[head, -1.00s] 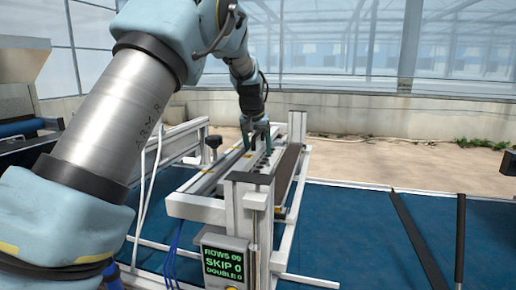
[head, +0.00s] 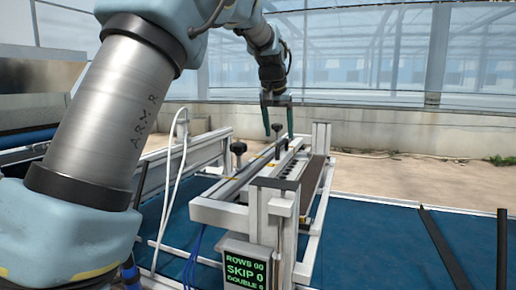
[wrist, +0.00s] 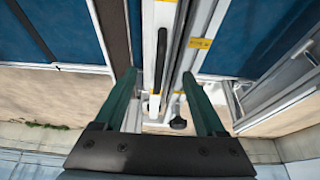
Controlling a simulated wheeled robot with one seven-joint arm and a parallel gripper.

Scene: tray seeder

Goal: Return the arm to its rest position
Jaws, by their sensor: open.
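My gripper (head: 279,134) hangs fingers-down over the far part of the seeder frame (head: 222,213) in the head view. Its two dark green fingers are spread apart with nothing held between them. In the wrist view my gripper (wrist: 160,77) is open above the seeder's light rails (wrist: 190,45), with a gap below that I cannot measure. My arm reaches from the left across the top of the head view and bends down to the gripper.
A display box (head: 246,270) stands at the seeder's near end. Black knobs (head: 238,149) stick up from the frame. A white cable (head: 178,165) hangs at the left. Dark bars (head: 446,250) lie on the blue surface at the right. A low wall (head: 400,128) runs behind.

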